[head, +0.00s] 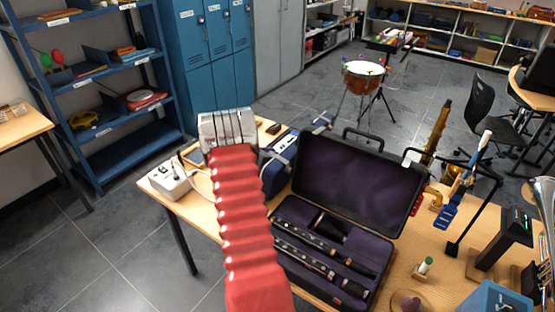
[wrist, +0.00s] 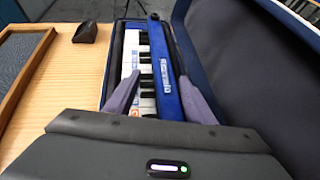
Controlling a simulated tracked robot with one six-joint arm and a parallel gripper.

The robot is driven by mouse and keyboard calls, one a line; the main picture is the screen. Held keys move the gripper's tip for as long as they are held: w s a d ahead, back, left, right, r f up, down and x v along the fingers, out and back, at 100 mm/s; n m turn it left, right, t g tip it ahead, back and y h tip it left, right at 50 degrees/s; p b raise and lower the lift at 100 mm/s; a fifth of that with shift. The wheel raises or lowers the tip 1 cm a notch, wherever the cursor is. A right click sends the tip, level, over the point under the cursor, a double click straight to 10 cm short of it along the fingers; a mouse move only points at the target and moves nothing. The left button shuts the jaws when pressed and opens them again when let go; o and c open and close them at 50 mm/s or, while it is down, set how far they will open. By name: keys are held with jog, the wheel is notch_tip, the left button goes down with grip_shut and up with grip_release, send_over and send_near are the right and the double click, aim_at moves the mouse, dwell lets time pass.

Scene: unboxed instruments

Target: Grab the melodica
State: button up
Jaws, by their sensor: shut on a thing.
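The melodica (wrist: 167,72) is blue with white and black keys, and lies lengthwise in its dark-lined blue case (wrist: 104,85) in the wrist view. My gripper (wrist: 159,77) has one finger on the key side and the other on the blue side, shut on the melodica's body. The melodica still appears to be inside the case. In the head view the blue case (head: 281,158) stands on the table just right of my arm's end. My fingers and the melodica's keys are hidden there behind my wrist.
The open lid (wrist: 240,70) rises close on the right in the wrist view. A wooden tray (wrist: 22,62) and a small dark block (wrist: 86,33) lie left. In the head view, a clarinet case (head: 357,184) stands open to the right and a white device (head: 171,178) left.

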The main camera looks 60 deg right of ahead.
grip_shut()
jog(key=shift+r, duration=0.1)
dwell(0.3)
notch_tip(320, 180, up, 10)
dwell(0.6)
dwell(0.5)
